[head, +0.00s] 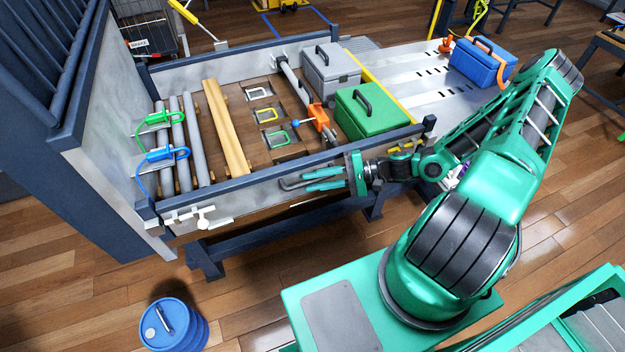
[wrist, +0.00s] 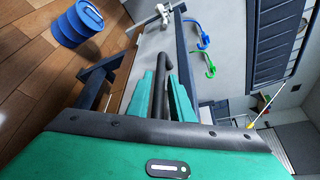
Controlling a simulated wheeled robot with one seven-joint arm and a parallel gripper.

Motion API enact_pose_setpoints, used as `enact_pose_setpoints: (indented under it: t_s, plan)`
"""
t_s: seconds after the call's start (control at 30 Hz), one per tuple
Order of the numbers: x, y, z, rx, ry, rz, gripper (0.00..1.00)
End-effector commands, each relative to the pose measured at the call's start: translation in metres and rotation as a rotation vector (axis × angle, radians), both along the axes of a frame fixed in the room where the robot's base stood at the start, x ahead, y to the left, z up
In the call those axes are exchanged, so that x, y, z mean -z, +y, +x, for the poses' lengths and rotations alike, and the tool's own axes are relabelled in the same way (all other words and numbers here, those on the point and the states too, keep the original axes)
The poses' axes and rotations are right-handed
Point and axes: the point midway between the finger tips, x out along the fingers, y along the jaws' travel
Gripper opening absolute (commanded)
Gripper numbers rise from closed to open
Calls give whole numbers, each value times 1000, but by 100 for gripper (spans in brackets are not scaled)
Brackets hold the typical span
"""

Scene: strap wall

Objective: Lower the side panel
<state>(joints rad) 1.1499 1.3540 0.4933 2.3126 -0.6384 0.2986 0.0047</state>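The near side panel (head: 252,196) of the bed stands upright, with a dark blue top rail. White latch hardware (head: 196,216) sits at its left end and also shows at the top of the wrist view (wrist: 150,20). My gripper (head: 308,181) is beside the panel, its teal fingers pointing left along it. A dark bent bar (head: 288,185) reaches past the fingertips. In the wrist view the dark bar (wrist: 159,85) runs between the fingers of my gripper (wrist: 168,65). I cannot tell whether the fingers press on it. The hardware at the panel's right end is partly hidden by my arm.
The bed holds grey pipes (head: 177,140), a wooden beam (head: 224,128), a green case (head: 368,113) and a grey case (head: 331,68). A blue drum (head: 172,326) stands on the floor at the lower left. A dark support frame (head: 265,233) is under the bed; floor in front is partly free.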

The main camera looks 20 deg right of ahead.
Motion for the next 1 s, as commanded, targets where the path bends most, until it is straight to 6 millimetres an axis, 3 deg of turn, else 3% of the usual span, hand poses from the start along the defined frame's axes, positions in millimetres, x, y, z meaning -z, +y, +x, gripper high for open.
enact_pose_setpoints:
  t_s: [0.2,0.5,0.53,0.6,0.73,0.77,0.83,1.0]
  plan:
    - [4,16,6,0,0,1,20]
    - [4,18,6,1,-1,-1,20]
    - [4,18,6,1,-1,-1,18]
    - [4,17,6,1,-1,-1,1]
    - [4,17,6,1,-1,-1,0]
    - [5,-3,7,4,-3,-6,0]
    - [5,8,7,3,-3,-3,0]
    - [5,11,4,9,-19,0,0]
